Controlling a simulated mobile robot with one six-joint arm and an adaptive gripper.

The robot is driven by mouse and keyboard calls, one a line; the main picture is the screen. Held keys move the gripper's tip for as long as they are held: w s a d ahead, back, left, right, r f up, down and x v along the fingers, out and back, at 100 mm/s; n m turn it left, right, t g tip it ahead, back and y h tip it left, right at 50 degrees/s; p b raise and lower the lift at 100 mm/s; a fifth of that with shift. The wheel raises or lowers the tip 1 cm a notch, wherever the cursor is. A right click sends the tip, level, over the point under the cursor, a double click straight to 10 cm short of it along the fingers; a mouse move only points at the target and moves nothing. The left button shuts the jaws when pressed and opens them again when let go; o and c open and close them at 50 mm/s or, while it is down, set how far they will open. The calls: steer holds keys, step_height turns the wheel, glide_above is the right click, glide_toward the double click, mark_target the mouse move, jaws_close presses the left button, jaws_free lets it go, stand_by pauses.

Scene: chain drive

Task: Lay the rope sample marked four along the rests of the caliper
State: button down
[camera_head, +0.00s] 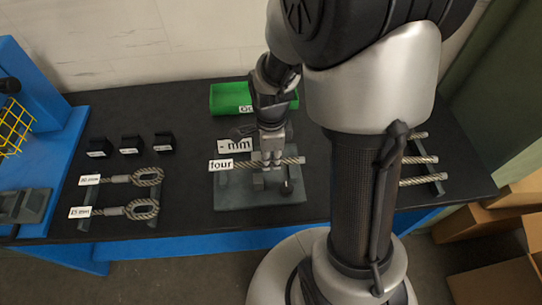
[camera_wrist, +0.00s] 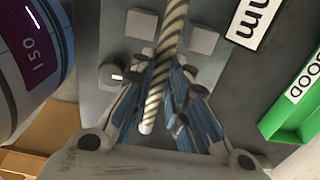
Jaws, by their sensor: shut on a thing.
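The rope sample marked "four" (camera_head: 240,164) is a straight twisted rope with a white label at its left end. It lies level above the grey caliper base (camera_head: 235,196) in the head view. My gripper (camera_head: 271,162) points down and is shut on the rope right of its middle. In the wrist view, the rope (camera_wrist: 154,98) runs between the fingers of my gripper (camera_wrist: 162,95). Two pale square blocks of the caliper (camera_wrist: 141,24) flank the rope there. Whether the rope touches the rests cannot be told. A "- mm" display plate (camera_head: 235,145) stands behind.
A green tray marked "GOOD" (camera_head: 231,97) stands at the back. Two looped samples (camera_head: 146,177) lie on a rack at left, with small black blocks (camera_head: 130,144) behind. More ropes (camera_head: 420,159) lie at right, partly behind my arm.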

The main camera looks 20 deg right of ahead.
steer(key=shift+f+b, duration=1.35)
steer(key=shift+f, duration=0.35)
steer(key=c, duration=1.5)
jaws_free()
steer(key=shift+o, duration=0.2)
step_height(320, 180, up, 11)
steer(key=shift+f, duration=0.15)
steer(key=s+a+r+n+t, duration=0.1)
steer(key=s+r+n, duration=0.4)
steer(key=n, duration=0.5)
steer(key=s+a+r+n+t, duration=0.2)
steer(key=s+r+n, duration=0.3)
steer(key=s+n, duration=0.4)
steer(key=n+t, duration=0.1)
steer(key=n, duration=0.1)
steer(key=shift+a+r+n+t, duration=0.3)
steer(key=shift+r, duration=0.05)
